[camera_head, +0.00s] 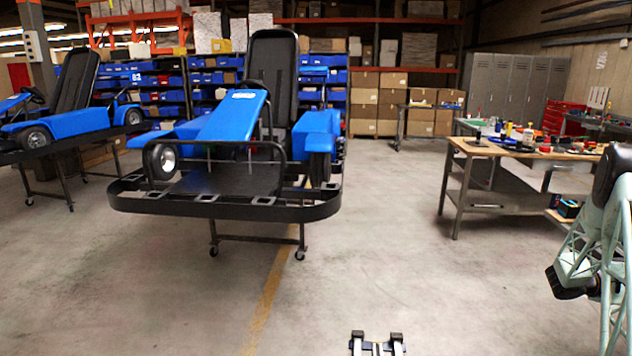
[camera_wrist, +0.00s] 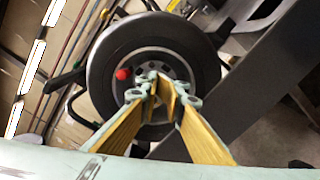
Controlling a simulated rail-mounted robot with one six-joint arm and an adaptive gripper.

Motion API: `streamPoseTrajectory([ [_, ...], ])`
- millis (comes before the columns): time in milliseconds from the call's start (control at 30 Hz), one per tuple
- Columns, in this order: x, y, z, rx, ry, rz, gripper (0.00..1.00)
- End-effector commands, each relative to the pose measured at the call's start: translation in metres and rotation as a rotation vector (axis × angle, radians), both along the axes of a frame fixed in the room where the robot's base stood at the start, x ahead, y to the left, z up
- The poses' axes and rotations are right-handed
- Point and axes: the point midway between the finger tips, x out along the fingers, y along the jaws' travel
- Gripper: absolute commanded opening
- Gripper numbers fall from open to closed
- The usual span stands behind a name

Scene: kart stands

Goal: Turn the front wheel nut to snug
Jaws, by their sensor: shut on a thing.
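In the wrist view a black tyre (camera_wrist: 101,70) with a grey rim (camera_wrist: 182,70) faces me, tilted in the picture. My gripper (camera_wrist: 166,88) reaches to the middle of this wheel, its gold-padded fingers nearly closed at the hub. It is shut on the wheel nut, which is mostly hidden between the fingertips. A small round red thing (camera_wrist: 123,74) shows on the left side of the rim.
In the head view a blue and black kart (camera_head: 232,117) sits on a wheeled stand, with a second kart (camera_head: 77,123) at left. A workbench (camera_head: 500,151) with small items stands at right. The middle floor is clear. A dark bar (camera_wrist: 255,70) lies right of the wheel.

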Motion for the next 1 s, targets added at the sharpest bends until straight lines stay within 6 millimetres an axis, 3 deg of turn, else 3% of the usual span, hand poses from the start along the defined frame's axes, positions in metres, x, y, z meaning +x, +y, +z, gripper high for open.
streamPoseTrajectory([
  [1000,-0.0062,0.0015,0.0013,0.0,0.0,0.004,0.0],
])
